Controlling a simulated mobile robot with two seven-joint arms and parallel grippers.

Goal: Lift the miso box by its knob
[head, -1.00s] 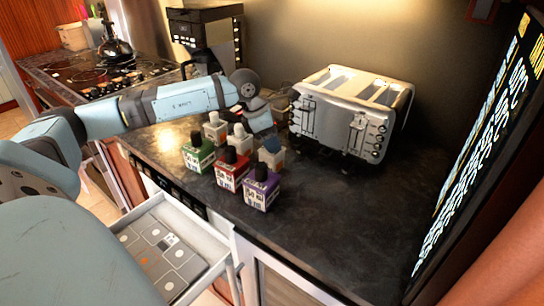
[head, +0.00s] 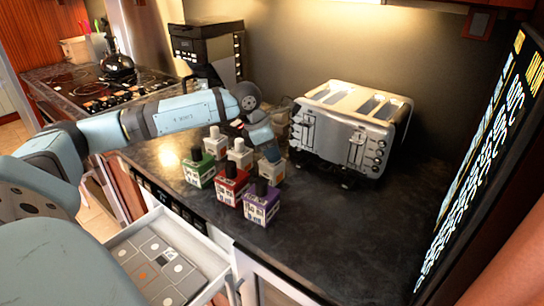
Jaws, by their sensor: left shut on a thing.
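My left gripper (head: 270,151) reaches over the counter from the left. The gripper partly hides the knob. I cannot tell whether the box's underside touches the counter. Close by stand a red box (head: 231,187), a purple box (head: 262,206), a green box (head: 199,170) and two white-knobbed boxes (head: 239,153) (head: 215,143). My right gripper is not in view.
A silver toaster (head: 350,128) stands right behind the boxes. A coffee machine (head: 208,55) is at the back. Below, an open drawer (head: 213,245) holds a grey tray (head: 150,262) with several round marks. The dark counter (head: 330,225) is clear at front right.

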